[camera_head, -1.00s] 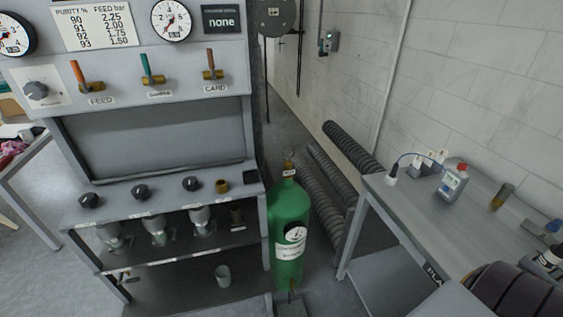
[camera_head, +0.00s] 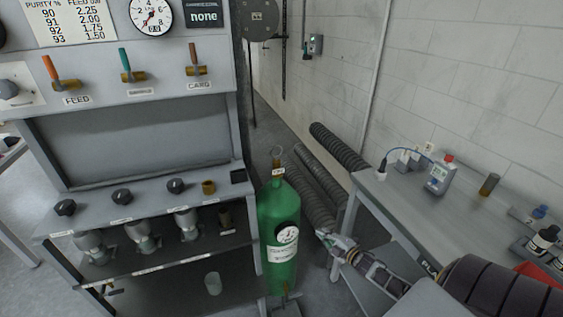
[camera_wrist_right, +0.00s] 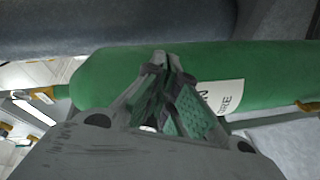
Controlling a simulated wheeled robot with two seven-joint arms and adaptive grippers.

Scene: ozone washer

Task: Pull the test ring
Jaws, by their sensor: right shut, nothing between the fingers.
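The green gas cylinder (camera_head: 279,215) stands upright on the floor right of the washer cabinet. A small ring (camera_head: 276,151) stands up from the brass fitting (camera_head: 277,165) at its top. A tag hangs just below. My right gripper (camera_head: 326,236) is shut and empty, to the right of the cylinder's lower body and well below the ring. In the right wrist view its closed fingertips (camera_wrist_right: 163,62) show against the green cylinder body (camera_wrist_right: 110,75). Whether they touch it I cannot tell. My left gripper is not in view.
The washer cabinet (camera_head: 140,140) with FEED and CARD levers stands left of the cylinder. A bench (camera_head: 455,215) with a meter (camera_head: 439,176) and bottles is at right. Ribbed hoses (camera_head: 318,185) run behind the cylinder. The space above the cylinder looks clear.

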